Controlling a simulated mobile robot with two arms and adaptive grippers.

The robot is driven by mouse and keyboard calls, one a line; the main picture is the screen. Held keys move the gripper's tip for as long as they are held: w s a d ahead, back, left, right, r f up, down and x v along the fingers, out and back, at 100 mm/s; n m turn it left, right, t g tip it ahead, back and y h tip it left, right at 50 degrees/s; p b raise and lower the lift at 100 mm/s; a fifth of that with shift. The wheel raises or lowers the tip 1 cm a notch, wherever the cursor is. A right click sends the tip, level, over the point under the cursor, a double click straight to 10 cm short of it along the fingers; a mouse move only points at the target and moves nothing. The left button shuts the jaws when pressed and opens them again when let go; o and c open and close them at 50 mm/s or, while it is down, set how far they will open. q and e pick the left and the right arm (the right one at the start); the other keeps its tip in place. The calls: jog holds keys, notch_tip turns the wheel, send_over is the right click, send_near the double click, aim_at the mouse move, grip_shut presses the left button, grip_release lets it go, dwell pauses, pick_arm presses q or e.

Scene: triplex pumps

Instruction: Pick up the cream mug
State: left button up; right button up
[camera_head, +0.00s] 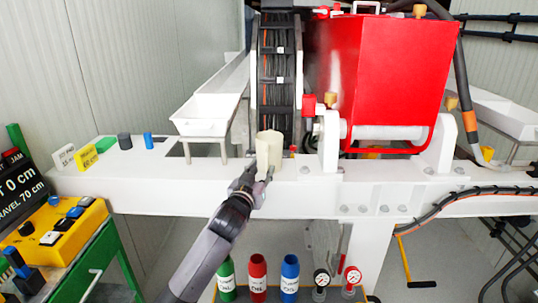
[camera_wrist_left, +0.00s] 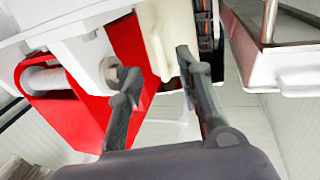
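The cream mug (camera_head: 269,146) stands upright on the white beam, near its front edge, below the black cable chain. My left gripper (camera_head: 259,181) reaches up from below, just in front of the mug. In the left wrist view, the mug (camera_wrist_left: 160,38) shows beyond the spread fingertips of the left gripper (camera_wrist_left: 157,75), roughly in line with the gap between them. The left gripper is open and nothing is held in it. Whether a fingertip touches the mug cannot be told. My right gripper is not in view.
The white beam (camera_head: 310,185) runs across the view. A red box-shaped machine part (camera_head: 390,75) stands right of the mug, and a white trough (camera_head: 207,113) stands left. Green, red (camera_head: 258,278) and blue bottles stand below. A yellow control box (camera_head: 55,228) is at lower left.

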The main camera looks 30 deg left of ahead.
aim_at(266, 162)
pick_arm(q)
jog(key=shift+p+x, duration=0.7)
jog(key=shift+x, duration=2.15)
jog(key=shift+s, duration=0.1)
grip_shut()
